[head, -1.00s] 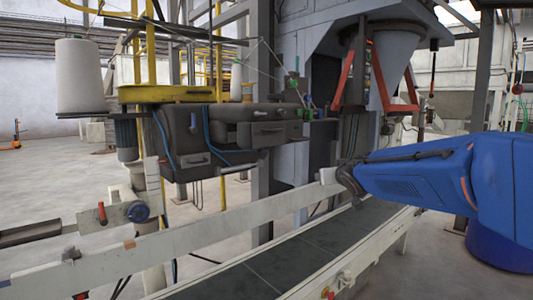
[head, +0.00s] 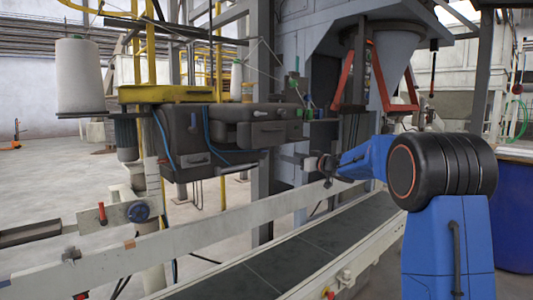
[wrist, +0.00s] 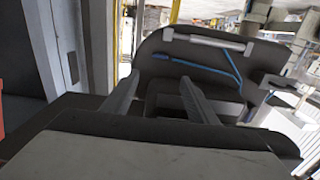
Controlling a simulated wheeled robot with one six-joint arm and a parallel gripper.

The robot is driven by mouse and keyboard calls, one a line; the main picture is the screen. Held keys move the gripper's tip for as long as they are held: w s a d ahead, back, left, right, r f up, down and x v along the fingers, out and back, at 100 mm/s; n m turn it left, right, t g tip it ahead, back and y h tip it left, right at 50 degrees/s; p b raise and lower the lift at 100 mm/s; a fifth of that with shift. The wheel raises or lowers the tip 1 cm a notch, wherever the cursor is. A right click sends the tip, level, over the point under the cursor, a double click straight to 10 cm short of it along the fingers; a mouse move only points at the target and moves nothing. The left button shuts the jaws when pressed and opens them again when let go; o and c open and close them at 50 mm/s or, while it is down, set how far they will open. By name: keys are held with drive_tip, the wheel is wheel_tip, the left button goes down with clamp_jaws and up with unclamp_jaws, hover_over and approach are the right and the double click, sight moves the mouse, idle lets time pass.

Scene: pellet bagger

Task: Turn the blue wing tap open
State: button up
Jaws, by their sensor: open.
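A small blue piece that looks like the blue wing tap (head: 309,100) stands by the green fittings to the right of the dark machine housing in the head view. It is too small to tell how its wings are set. I cannot make it out in the wrist view. My gripper (head: 283,157) is below and a little left of it, beside the housing's lower right side, apart from the tap. In the wrist view my gripper (wrist: 160,88) shows two separated fingers with nothing between them, pointing toward the dark housing.
The dark housing (head: 205,130) carries blue hoses, which also show in the wrist view (wrist: 208,66). A long pale rail (head: 200,232) and the conveyor belt (head: 285,260) run below. Red struts (head: 381,75) flank the hopper (head: 398,55) at right. A blue drum (head: 515,205) stands far right.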

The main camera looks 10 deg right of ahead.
sight(265, 151)
drive_tip(key=x, duration=1.7)
drive_tip(key=shift+w, duration=0.1)
drive_tip(key=shift+a, duration=0.1)
drive_tip(key=c, duration=1.1)
